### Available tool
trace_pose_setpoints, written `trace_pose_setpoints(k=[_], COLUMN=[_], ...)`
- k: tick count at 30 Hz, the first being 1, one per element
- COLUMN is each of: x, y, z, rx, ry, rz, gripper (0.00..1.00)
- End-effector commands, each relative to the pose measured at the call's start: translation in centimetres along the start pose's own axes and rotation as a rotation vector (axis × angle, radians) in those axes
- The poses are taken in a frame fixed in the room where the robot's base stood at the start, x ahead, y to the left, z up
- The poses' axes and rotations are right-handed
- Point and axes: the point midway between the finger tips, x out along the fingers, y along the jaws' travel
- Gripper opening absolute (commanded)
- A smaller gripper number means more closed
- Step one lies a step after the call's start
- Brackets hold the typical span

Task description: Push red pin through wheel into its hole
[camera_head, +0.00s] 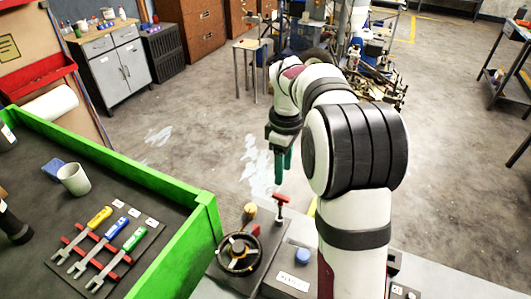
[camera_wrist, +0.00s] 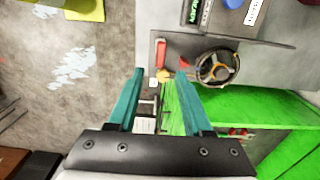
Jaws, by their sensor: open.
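The red pin (camera_head: 283,199) has a red T-shaped top on a thin dark stem and stands upright on the grey machine plate. It also shows in the wrist view (camera_wrist: 160,51), beyond my fingertips. The black wheel (camera_head: 239,254), with yellow-orange parts at its hub, lies left of the pin and nearer in the head view. It also shows in the wrist view (camera_wrist: 217,68). The pin appears apart from the wheel; its hole cannot be made out. My gripper (camera_head: 283,180) has teal fingers. They are spread and empty above the pin, and also show in the wrist view (camera_wrist: 158,72).
A yellow knob (camera_head: 250,210) sits just behind the wheel. A blue cap (camera_head: 302,256) is on the plate at right. Open floor lies beyond.

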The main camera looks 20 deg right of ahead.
Motion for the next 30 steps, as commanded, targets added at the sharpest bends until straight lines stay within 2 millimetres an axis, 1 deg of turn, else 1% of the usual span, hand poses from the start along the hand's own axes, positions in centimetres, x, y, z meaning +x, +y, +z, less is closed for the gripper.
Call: trace_pose_setpoints(k=[9, 15, 21, 30], x=[5.2, 7.8, 8.9, 9.0], y=[-0.2, -0.2, -0.1, -0.1], z=[0.0, 0.0, 0.0, 0.0], rx=[0.002, 0.002, 0.004, 0.004], ry=[0.000, 0.000, 0.002, 0.002], rz=[-0.003, -0.002, -0.001, 0.000], gripper=[0.50, 0.50, 0.50, 0.50])
